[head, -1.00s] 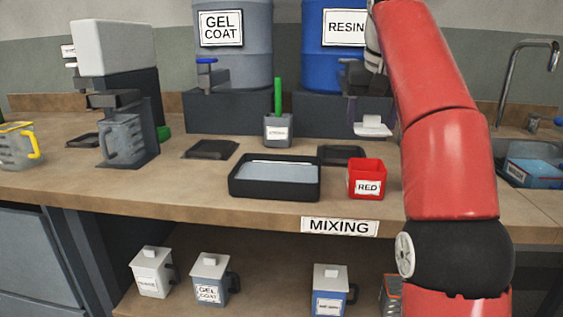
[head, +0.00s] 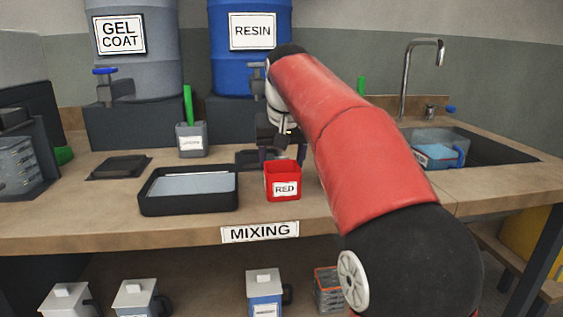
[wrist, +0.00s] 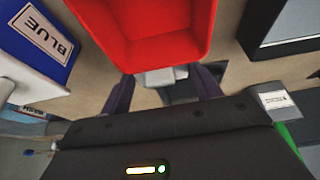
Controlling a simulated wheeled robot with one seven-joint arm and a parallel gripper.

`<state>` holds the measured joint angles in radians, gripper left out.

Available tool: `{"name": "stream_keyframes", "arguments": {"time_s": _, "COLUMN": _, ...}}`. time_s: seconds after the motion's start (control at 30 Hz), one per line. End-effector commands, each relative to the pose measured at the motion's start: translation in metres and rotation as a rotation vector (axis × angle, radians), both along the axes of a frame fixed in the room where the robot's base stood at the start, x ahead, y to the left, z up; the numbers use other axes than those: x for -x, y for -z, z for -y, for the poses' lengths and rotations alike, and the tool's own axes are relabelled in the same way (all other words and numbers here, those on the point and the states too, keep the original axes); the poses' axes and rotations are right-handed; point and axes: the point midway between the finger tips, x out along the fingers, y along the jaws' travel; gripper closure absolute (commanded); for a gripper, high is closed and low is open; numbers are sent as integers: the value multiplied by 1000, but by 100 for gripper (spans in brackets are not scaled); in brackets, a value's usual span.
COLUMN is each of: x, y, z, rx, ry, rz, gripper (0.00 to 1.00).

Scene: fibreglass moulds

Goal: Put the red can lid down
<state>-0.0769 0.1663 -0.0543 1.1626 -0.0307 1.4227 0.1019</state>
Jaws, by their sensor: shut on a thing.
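The open red can (head: 283,186) stands on the mixing bench, with its RED label facing the front. It fills the top of the wrist view (wrist: 150,30), and its inside looks empty there. My gripper (head: 281,154) is low, just behind the red can. In the wrist view my gripper (wrist: 165,85) is shut on the pale grey lid (wrist: 163,76), which sits between its dark fingers close to the can. In the head view the lid is hidden behind the can. I cannot tell whether it touches the bench.
A blue can (wrist: 45,35) with a white lid stands beside the red can in the wrist view. A black tray (head: 188,206) is left of the red can. A grey cup with a green handle (head: 191,138) stands behind. The bench front is clear.

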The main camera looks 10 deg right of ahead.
Motion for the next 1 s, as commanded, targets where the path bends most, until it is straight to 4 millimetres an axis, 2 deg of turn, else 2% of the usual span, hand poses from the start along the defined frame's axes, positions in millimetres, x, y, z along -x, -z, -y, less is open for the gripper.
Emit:
{"name": "stream_keyframes", "arguments": {"time_s": 0.1, "x": 0, "y": 9, "z": 0, "rx": 0, "ry": 0, "rz": 0, "gripper": 59}}
{"name": "stream_keyframes", "arguments": {"time_s": 0.47, "x": 0, "y": 13, "z": 0, "rx": 0, "ry": 0, "rz": 0, "gripper": 59}}
{"name": "stream_keyframes", "arguments": {"time_s": 0.5, "x": 0, "y": 12, "z": 0, "rx": 0, "ry": 0, "rz": 1, "gripper": 34}}
{"name": "stream_keyframes", "arguments": {"time_s": 0.63, "x": 0, "y": 12, "z": 0, "rx": 0, "ry": 0, "rz": 0, "gripper": 17}}
{"name": "stream_keyframes", "arguments": {"time_s": 1.0, "x": 1, "y": 6, "z": 0, "rx": 0, "ry": 0, "rz": 2, "gripper": 16}}
